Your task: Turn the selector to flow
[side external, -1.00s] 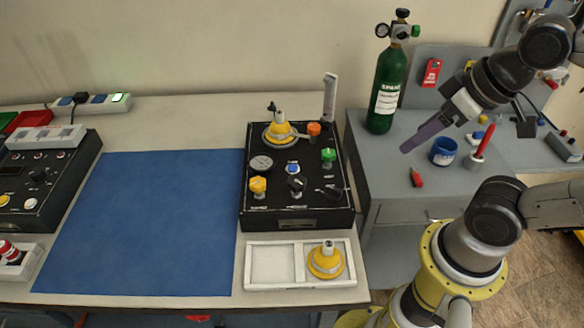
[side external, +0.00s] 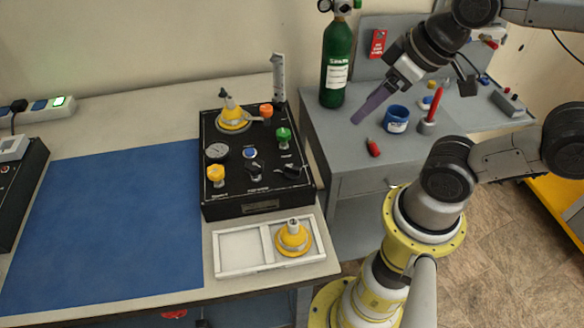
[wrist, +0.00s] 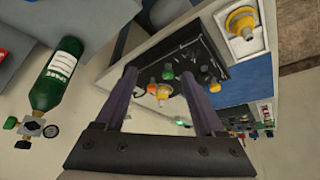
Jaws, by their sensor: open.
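The black trainer panel (side external: 230,203) stands on the pale bench. On its face are a small black knob (side external: 256,167) in the front middle and a black lever-like handle (side external: 290,171) at the front right; their labels are too small to read, so I cannot tell which is the selector or where it points. My gripper (side external: 358,117) is open and empty, up and to the right of the panel, apart from it. In the wrist view the panel (wrist: 222,68) shows beyond and partly between the spread fingers of my gripper (wrist: 160,75).
On the panel are a gauge (side external: 217,151), a yellow knob (side external: 215,173), a green knob (side external: 283,135) and a yellow fitting (side external: 233,115). A white tray (side external: 240,247) sits in front. A green cylinder (side external: 336,65) and blue cup (side external: 396,119) stand at right. The blue mat (side external: 110,220) is clear.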

